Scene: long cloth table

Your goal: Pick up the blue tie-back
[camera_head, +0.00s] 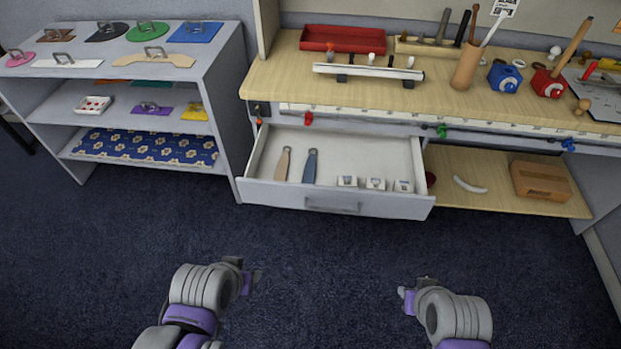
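The blue tie-back (310,168) is a slim strap with a wider lower end. It lies in the open drawer (334,199), leaning on or near the back wall. A tan tie-back (283,165) of the same shape lies just to its left, apart from it. My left gripper (251,277) is low in the view, in front of the drawer and well apart from it. My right gripper (407,293) is also low, to the right. Both look empty, but their finger gaps are too small to tell.
Several small white boxes (376,184) stand in the drawer's right half. The wooden worktop (270,82) above holds a red tray (343,38) and tools. A grey shelf unit (215,62) stands at the left. A lower shelf (475,198) is right of the drawer. Dark carpet in front is clear.

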